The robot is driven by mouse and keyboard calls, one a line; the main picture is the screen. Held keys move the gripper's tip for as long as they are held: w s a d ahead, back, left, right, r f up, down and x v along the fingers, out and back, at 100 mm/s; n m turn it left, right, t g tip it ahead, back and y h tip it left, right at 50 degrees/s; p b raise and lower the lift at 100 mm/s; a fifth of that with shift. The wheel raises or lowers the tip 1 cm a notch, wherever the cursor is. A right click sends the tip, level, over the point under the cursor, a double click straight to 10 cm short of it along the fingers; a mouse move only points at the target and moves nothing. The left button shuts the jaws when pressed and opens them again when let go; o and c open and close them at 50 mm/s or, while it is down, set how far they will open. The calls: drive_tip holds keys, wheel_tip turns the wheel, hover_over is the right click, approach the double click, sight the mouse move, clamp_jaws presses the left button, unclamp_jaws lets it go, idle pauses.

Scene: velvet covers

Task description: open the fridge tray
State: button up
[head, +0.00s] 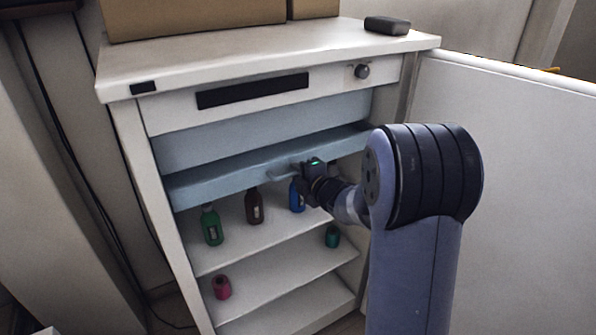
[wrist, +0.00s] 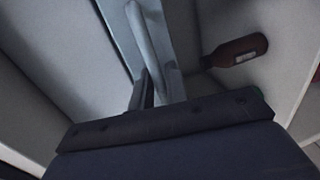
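The fridge tray (head: 225,173) is a pale blue drawer below the fridge's top panel, with a bar handle (head: 282,172) on its front. The handle also shows in the wrist view (wrist: 145,38), running down toward my fingers. My gripper (head: 303,170) is at the right part of the handle. In the wrist view my gripper (wrist: 152,90) has its dark fingertips close to the handle's lower end. My wrist housing hides part of the fingers, so I cannot tell whether they are closed on the bar.
The white fridge (head: 140,120) stands open, its door (head: 510,150) swung out at the right. Below the tray, shelves hold a green bottle (head: 211,225), a brown bottle (head: 254,206), a blue bottle (head: 297,196), a red item (head: 221,287) and a teal item (head: 332,237).

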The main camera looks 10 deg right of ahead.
drive_tip(key=shift+w, duration=0.1)
drive_tip(key=shift+c, duration=0.3)
clamp_jaws()
